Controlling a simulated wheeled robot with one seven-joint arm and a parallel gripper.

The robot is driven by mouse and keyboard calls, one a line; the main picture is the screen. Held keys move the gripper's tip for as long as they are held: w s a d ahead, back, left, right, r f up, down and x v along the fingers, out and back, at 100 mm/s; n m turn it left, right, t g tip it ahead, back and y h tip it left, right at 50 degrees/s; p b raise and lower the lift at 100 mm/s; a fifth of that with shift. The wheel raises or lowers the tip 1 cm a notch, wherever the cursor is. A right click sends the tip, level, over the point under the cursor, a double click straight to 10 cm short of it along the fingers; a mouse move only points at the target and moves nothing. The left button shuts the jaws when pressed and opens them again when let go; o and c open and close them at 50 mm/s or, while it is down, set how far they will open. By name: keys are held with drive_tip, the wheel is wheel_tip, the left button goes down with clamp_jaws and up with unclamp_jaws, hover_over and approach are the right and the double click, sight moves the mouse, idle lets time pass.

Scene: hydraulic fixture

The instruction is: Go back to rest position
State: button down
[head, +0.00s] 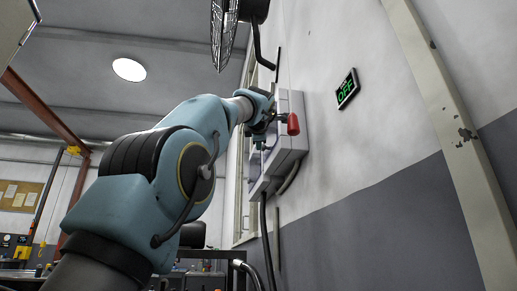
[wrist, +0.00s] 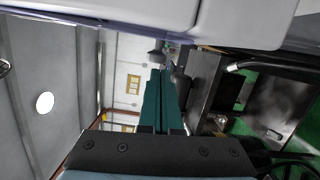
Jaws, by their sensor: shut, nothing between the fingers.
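My teal arm reaches up from the lower left in the head view to a light grey wall box (head: 291,151). My gripper (head: 263,144) is just left of this box, partly hidden by my own wrist, and I cannot tell there whether it touches. A red handle (head: 293,124) sticks out of the front of the box. In the wrist view my gripper (wrist: 160,76) shows as two long teal fingers lying together, shut and empty. The box's pale casing (wrist: 240,18) fills the top edge of that view, close by the fingers.
A black fan (head: 224,30) hangs above the arm. A black cable (head: 267,240) runs down from the box. A dark bench with a hose (wrist: 250,66) is at right in the wrist view.

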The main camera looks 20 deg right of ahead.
drive_tip(key=b+v, duration=0.3)
drive_tip(key=v, duration=0.6)
drive_tip(key=shift+s+f, duration=0.1)
